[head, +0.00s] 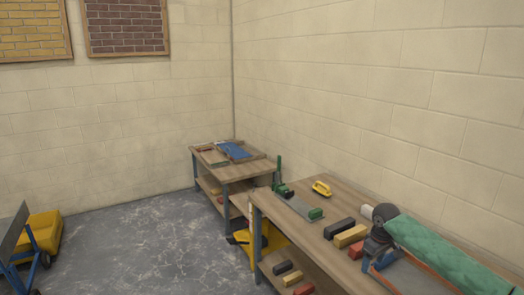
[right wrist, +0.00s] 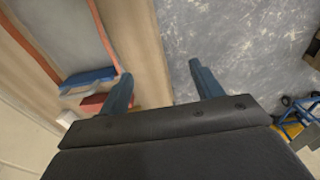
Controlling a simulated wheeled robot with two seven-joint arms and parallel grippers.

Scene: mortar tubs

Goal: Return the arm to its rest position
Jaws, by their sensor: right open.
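My right arm, in a green quilted sleeve, comes in from the right edge of the head view over the near workbench (head: 335,230). My right gripper (head: 374,252) hangs low at the bench's right part, partly hidden by its own wrist. In the right wrist view the gripper (right wrist: 160,75) has its two blue-grey fingers apart with nothing between them. Below it are bare bench wood and the grey floor. My left gripper is not in view.
A tray with orange edges (right wrist: 104,42), a blue piece (right wrist: 90,77) and a red block (right wrist: 93,103) are close to the gripper. Black (head: 339,228), yellow (head: 350,236) and red (head: 356,250) blocks lie left of it. A second table (head: 262,165) stands behind. Floor at left is mostly clear.

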